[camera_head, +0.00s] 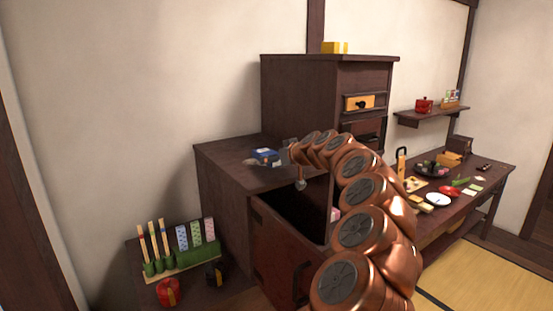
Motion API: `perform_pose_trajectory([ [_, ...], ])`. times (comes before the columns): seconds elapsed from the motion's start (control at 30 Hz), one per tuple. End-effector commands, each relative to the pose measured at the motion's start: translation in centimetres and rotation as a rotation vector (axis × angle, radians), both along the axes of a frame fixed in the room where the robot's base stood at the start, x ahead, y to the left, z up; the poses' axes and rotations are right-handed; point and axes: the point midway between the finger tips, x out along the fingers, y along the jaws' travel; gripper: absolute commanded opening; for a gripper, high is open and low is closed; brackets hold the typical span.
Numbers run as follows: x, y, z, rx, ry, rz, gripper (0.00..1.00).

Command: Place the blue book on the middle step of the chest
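The dark wooden stepped chest (290,95) stands against the wall, with a tall step, a middle step (222,154) and a low step at the left. The small blue book (265,154) shows at the middle step's top, left of my arm's end. My gripper (268,162) is right at the book, over the middle step. Its fingers are small and partly hidden, so I cannot tell whether they grip the book or whether the book rests on the wood.
Below the middle step a compartment (262,232) stands open under my arm. The low step holds a green rack (182,262), a red round object (167,292) and a dark one. A yellow box (334,47) tops the chest. A cluttered table (500,168) stands right.

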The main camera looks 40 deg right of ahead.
Motion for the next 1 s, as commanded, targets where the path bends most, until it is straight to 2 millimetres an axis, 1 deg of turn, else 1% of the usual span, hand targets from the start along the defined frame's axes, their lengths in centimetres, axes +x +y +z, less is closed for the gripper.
perform_pose_trajectory([
  [0.17,0.0,0.0,0.0,0.000,0.000,0.000,0.90],
  [0.33,0.0,0.0,0.5,0.000,0.000,0.000,0.90],
  [0.37,-0.3,0.0,0.4,0.001,-0.001,0.000,0.90],
  [0.57,-2.4,0.1,1.2,-0.001,-0.003,-0.002,0.90],
  [1.0,-8.4,0.6,3.6,0.000,-0.001,-0.001,0.90],
])
